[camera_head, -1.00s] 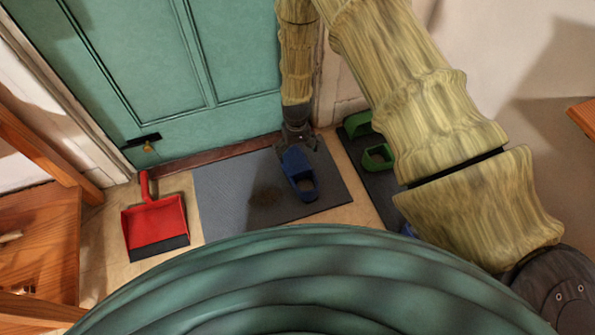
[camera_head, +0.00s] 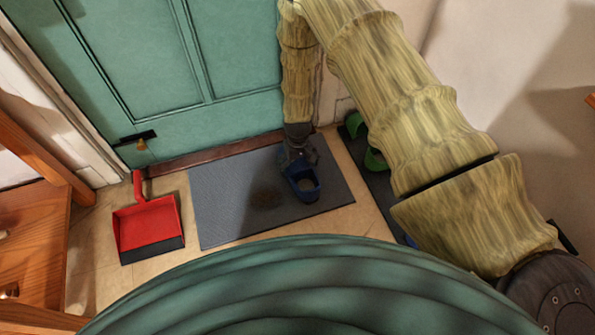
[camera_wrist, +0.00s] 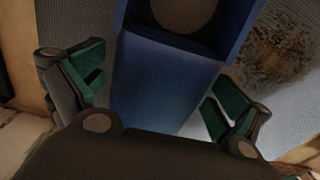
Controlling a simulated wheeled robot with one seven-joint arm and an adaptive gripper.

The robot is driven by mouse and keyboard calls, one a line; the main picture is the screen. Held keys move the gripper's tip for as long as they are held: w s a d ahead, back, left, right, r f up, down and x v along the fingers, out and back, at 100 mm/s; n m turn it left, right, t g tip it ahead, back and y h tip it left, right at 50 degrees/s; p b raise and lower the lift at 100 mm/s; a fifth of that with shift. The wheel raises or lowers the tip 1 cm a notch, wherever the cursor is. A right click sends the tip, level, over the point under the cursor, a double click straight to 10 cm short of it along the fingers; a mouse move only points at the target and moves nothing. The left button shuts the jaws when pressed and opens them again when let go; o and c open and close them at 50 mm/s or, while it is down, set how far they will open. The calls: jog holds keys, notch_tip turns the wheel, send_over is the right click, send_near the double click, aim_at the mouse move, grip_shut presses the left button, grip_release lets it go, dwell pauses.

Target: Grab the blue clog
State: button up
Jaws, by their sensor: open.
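The blue clog (camera_head: 304,184) lies on the grey doormat in front of the teal door. In the wrist view the clog (camera_wrist: 165,82) fills the middle, its opening at the top edge of the picture. My gripper (camera_head: 299,163) is right over the clog's door-side end and partly hides it. In the wrist view my gripper (camera_wrist: 160,95) is open, with one green-padded finger on each side of the clog. A narrow gap shows between the clog and the left finger; the right finger is close to the clog's side, and contact there cannot be told.
The grey doormat (camera_head: 225,205) has a dark dirt patch (camera_head: 266,197). A red dustpan (camera_head: 148,228) lies to its left. Green clogs (camera_head: 375,160) stand on a dark mat at the right, partly behind my arm. The teal door (camera_head: 200,60) closes off the back.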

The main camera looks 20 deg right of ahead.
jog(key=shift+f, duration=0.35)
jog(key=shift+c, duration=0.4)
jog(key=c, duration=1)
jog(key=shift+r, duration=0.25)
